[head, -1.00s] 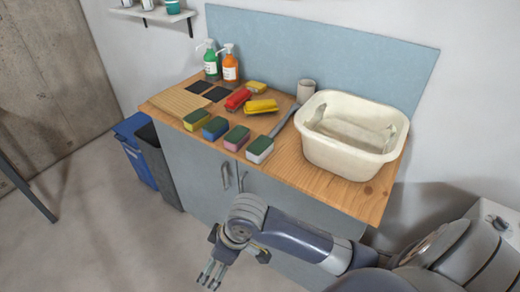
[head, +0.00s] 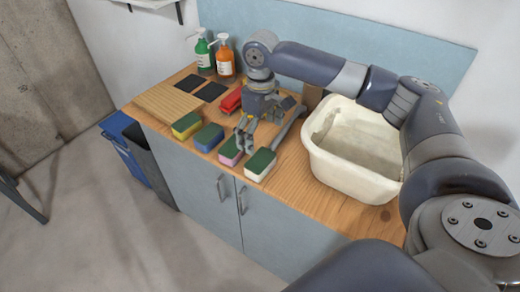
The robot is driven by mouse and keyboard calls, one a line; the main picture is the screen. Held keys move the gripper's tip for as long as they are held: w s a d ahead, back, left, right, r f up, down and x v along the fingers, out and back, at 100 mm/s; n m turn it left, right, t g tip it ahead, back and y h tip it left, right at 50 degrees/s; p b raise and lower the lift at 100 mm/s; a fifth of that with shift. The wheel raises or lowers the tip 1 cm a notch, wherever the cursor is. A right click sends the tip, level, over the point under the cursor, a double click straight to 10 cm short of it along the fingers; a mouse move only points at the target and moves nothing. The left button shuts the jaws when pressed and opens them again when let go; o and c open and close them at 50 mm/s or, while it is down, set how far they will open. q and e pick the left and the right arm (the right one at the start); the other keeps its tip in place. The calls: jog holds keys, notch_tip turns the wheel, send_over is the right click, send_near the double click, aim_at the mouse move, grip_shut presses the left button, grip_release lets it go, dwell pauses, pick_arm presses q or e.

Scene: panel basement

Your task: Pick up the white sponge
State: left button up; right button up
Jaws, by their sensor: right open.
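The white sponge (head: 258,174) with a dark green top lies at the front edge of the wooden counter, the rightmost in a row of sponges. My right gripper (head: 244,149) is open and empty, pointing down just behind and to the left of the white sponge. Its fingers are close to the pink sponge (head: 229,158) and overlap its back part in the picture. I cannot tell whether they touch anything. My left gripper is not in view.
A blue sponge (head: 205,143) and a yellow sponge (head: 184,132) continue the row leftward. A cream basin (head: 350,180) stands to the right. Behind are a red brush (head: 231,100), green (head: 204,55) and orange (head: 225,60) bottles. Bare counter (head: 290,172) lies right of the white sponge.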

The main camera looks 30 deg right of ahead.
aim_at(261, 160)
jog(key=shift+s+f, duration=0.1)
jog(key=shift+f, duration=0.25)
jog(key=shift+s+a+f, duration=0.25)
jog(key=shift+s+f, duration=0.1)
jog(key=shift+f, duration=0.1)
notch_tip(261, 160, down, 3)
jog(key=shift+s+a+f+p, duration=0.15)
jog(key=shift+p, duration=0.4)
notch_tip(261, 160, down, 5)
jog(key=shift+r+p, duration=0.1)
jog(key=shift+p, duration=0.6)
jog(key=c, duration=0.7)
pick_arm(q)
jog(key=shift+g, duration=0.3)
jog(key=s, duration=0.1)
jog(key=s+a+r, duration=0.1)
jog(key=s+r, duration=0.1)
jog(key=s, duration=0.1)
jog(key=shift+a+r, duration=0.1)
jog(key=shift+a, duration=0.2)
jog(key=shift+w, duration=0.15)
